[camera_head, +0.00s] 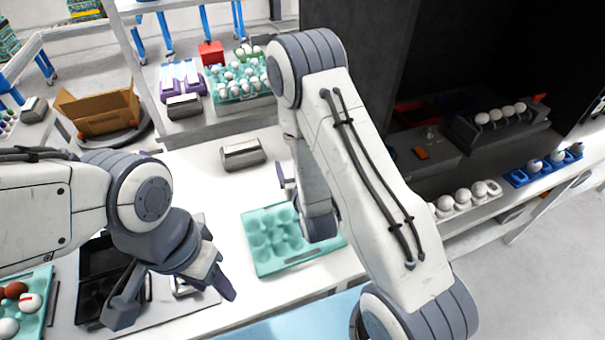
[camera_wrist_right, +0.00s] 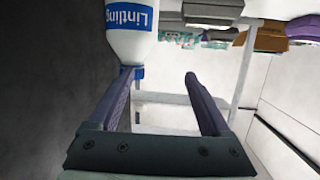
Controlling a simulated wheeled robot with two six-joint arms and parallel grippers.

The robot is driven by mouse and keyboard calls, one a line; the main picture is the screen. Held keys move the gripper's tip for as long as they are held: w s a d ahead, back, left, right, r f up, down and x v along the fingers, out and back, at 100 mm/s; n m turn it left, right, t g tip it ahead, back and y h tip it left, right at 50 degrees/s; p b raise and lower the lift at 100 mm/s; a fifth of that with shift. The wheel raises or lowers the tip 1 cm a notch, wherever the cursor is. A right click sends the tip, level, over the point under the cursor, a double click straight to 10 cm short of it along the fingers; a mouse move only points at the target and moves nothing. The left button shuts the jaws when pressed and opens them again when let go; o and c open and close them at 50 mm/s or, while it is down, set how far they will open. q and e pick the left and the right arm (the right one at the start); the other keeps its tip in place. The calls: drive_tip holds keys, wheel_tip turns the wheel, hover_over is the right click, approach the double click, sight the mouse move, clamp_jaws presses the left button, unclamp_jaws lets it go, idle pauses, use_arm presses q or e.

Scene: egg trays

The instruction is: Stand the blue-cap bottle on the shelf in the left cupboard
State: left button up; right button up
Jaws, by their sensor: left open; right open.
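The bottle (camera_wrist_right: 130,30) shows in the right wrist view, white with a blue "Lintling" label and upside down in that picture. Its blue cap (camera_wrist_right: 138,72) is beside the tip of the left-hand finger; I cannot tell if they touch. My right gripper (camera_wrist_right: 160,75) is open with nothing clearly between its fingers. In the head view my right arm hides the bottle. My left gripper (camera_head: 178,292) is open and empty over the table's front left. A dark cupboard-like housing (camera_head: 360,50) stands at the back right; I cannot tell whether it is the left cupboard.
A teal egg tray (camera_head: 262,266) lies on the white table, partly behind my right arm. A small grey device (camera_head: 242,154) stands behind it. An open cardboard box (camera_head: 100,110) and a filled egg tray (camera_head: 235,97) are further back. Egg holders (camera_head: 468,207) line the right counter.

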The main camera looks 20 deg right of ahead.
drive_tip(key=w+d+b, duration=0.1)
drive_tip(key=b, duration=0.1)
drive_tip(key=d+t+h+b, duration=0.1)
drive_tip(key=d+b, duration=0.1)
drive_tip(key=w+d+t+b, duration=0.1)
drive_tip(key=b, duration=0.2)
drive_tip(key=shift+w+d+m, duration=0.15)
drive_tip(key=shift+w+m, duration=0.15)
drive_tip(key=shift+w+r+b, duration=0.15)
drive_tip(key=shift+w+b, duration=0.25)
drive_tip(key=shift+w+d, duration=0.1)
drive_tip(key=shift+w, duration=0.1)
drive_tip(key=w+p, duration=0.1)
drive_tip(key=w, duration=0.2)
drive_tip(key=w+p, duration=0.1)
drive_tip(key=shift+w+d+p, duration=0.15)
drive_tip(key=shift+d+p, duration=0.2)
drive_tip(key=shift+w+f, duration=0.25)
clamp_jaws()
drive_tip(key=shift+r, duration=0.1)
